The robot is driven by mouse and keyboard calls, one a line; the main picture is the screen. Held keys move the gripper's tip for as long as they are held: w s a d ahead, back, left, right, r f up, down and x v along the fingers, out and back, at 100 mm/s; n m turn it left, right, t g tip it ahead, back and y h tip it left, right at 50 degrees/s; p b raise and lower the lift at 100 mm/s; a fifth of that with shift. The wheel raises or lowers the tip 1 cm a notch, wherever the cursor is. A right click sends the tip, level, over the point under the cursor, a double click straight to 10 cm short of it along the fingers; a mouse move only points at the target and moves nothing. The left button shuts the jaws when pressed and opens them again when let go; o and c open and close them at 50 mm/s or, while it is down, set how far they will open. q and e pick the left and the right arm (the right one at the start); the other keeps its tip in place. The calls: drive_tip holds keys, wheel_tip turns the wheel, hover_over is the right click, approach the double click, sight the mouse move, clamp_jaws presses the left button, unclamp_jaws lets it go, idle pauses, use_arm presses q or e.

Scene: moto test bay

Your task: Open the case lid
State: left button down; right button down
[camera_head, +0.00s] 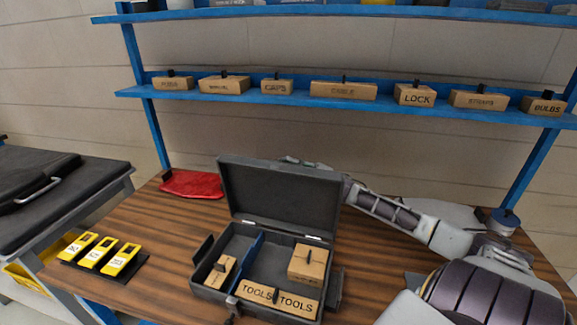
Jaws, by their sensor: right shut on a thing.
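The dark grey case (213,295) sits on the wooden table. Its lid (280,195) stands up at the back, hinged open, with the inside facing me. Inside are a blue divider (250,262), a small wooden block (220,271) on the left, a larger wooden box (308,262) on the right, and two blocks marked TOOLS (277,298) along the front. My right arm comes in from the right and reaches behind the lid. My right gripper (292,160) shows just above the lid's top edge, shut on the lid; its fingertips are mostly hidden. My left gripper is not in view.
Several labelled wooden boxes (343,90) stand on the blue shelf behind. A red cloth (192,184) lies at the table's back left. Yellow tags (98,252) lie on a black mat at the left. The wood between mat and case is clear.

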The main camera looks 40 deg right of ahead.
drive_tip(key=shift+f, duration=0.1)
drive_tip(key=c, duration=1.8)
unclamp_jaws()
drive_tip(key=shift+d, duration=0.15)
drive_tip(key=shift+v, duration=5.95)
